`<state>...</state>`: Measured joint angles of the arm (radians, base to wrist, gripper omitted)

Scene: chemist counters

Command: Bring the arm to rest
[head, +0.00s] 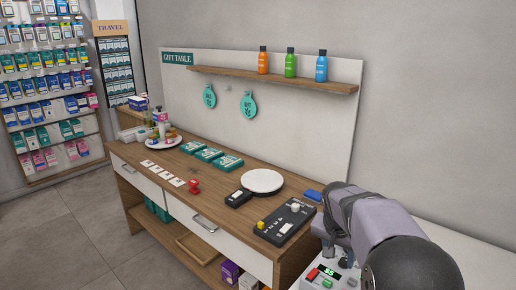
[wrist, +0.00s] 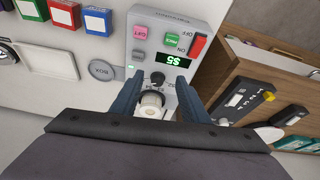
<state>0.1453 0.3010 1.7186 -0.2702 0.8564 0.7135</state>
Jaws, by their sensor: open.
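My gripper (wrist: 157,82) is open, its two dark blue fingers pointing down at a grey control box (wrist: 143,30) in the wrist view. I cannot tell whether the fingers touch the box. In the head view my gripper (head: 335,255) is at the lower right, over the box (head: 318,283), which is partly hidden.
A wooden counter (head: 225,185) holds a white round plate (head: 262,181), a dark switch panel (head: 285,222), teal boxes (head: 210,154) and a red stamp-like item (head: 194,186). A shelf (head: 275,80) with bottles is on the back panel. Coloured boxes (wrist: 64,12) stand beside the control box.

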